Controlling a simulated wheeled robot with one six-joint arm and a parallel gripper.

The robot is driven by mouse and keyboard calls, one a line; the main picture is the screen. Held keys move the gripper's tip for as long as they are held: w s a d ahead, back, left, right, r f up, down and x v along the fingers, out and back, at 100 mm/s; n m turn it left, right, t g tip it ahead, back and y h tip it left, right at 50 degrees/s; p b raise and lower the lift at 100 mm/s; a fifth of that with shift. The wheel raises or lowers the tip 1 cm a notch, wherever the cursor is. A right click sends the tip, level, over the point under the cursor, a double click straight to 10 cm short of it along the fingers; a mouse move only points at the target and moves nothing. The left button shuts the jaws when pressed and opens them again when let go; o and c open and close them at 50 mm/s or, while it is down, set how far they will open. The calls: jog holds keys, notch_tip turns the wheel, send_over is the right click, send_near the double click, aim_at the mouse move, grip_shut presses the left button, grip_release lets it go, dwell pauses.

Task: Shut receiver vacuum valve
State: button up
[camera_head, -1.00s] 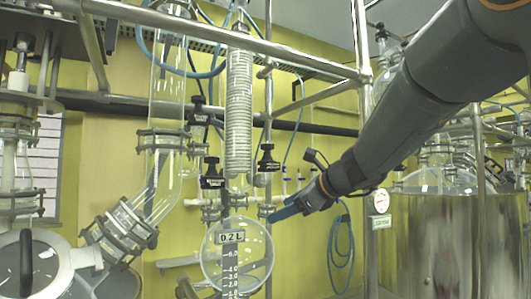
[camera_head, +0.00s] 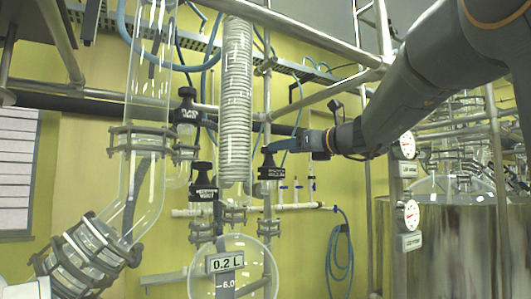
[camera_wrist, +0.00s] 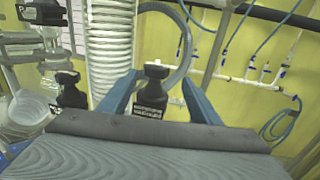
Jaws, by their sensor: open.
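Black valve knobs with white-lettered labels show in the head view: an upper left one (camera_head: 186,106), a lower middle one (camera_head: 203,180) and a right one (camera_head: 270,171). The lettering is too small to tell surely which is the receiver vacuum valve. My gripper (camera_head: 285,143) comes from the right and its blue fingers reach the right knob's top. In the wrist view my gripper (camera_wrist: 158,84) is open, with one finger on each side of a black knob (camera_wrist: 151,98). Contact is not clear. The knob's lower part is hidden by the gripper body.
A glass coil condenser (camera_head: 236,100) stands just left of the right knob. A round receiver flask (camera_head: 235,275) marked 0.2 L hangs below. A horizontal metal rail (camera_head: 270,20) crosses above. A steel vessel (camera_head: 440,245) and gauges stand at right.

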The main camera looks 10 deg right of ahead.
jog(key=p+x, duration=0.1)
jog(key=x, duration=0.2)
jog(key=p+x, duration=0.1)
jog(key=x, duration=0.3)
jog(key=shift+a, duration=0.55)
jog(key=c, duration=1.1)
jog(key=shift+o, duration=0.2)
jog(key=shift+w, duration=0.1)
